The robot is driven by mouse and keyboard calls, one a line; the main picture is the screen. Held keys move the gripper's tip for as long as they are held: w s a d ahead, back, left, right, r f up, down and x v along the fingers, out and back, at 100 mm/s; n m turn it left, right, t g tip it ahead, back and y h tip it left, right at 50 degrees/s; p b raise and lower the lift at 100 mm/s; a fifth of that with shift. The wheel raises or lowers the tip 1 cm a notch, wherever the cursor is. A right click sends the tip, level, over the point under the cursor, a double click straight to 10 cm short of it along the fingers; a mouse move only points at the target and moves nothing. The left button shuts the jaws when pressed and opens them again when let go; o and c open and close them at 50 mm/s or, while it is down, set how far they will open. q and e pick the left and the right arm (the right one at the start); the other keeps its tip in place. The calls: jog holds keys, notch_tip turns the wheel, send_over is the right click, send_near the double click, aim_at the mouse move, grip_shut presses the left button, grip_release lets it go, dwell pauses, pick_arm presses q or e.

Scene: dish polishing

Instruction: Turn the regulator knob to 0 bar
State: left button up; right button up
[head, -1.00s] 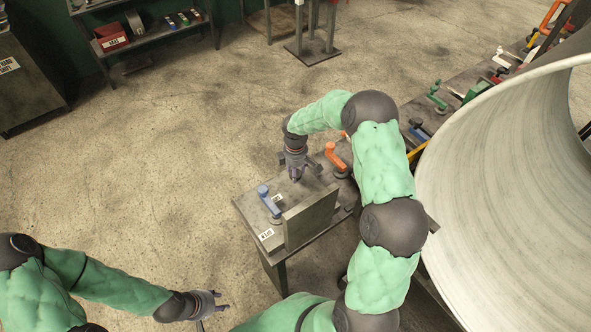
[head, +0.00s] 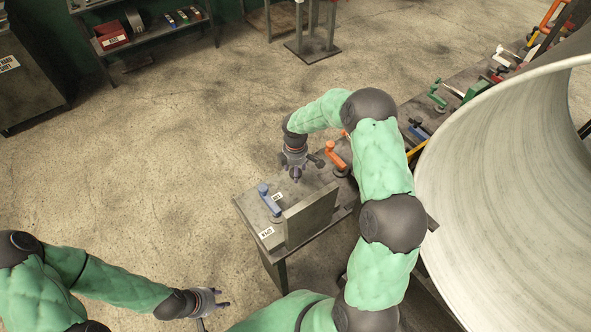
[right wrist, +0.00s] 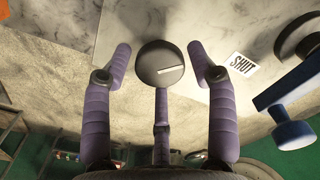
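In the right wrist view a round dark knob (right wrist: 152,66) with a white pointer mark sits between the fingers of my right gripper (right wrist: 160,68). The two side fingers stand apart, with gaps between them and the knob; the third finger is below it in the picture. In the head view my right gripper (head: 296,177) points down over the far part of a grey bench (head: 243,207), and hides the knob there. No pressure scale is readable. My left gripper (head: 222,301) is low in the head view, fingers spread and empty, away from the bench.
A blue lever (head: 269,202) is on the bench beside a SHUT label (head: 277,197), with an OPEN label (head: 267,233) nearer. A grey upright plate (head: 312,215) stands beside it. An orange lever (head: 336,157) is beyond. A large pale cylinder (head: 500,170) fills the right.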

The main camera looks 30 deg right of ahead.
dwell(0.3)
notch_tip(320, 180, up, 12)
dwell(0.6)
dwell(0.3)
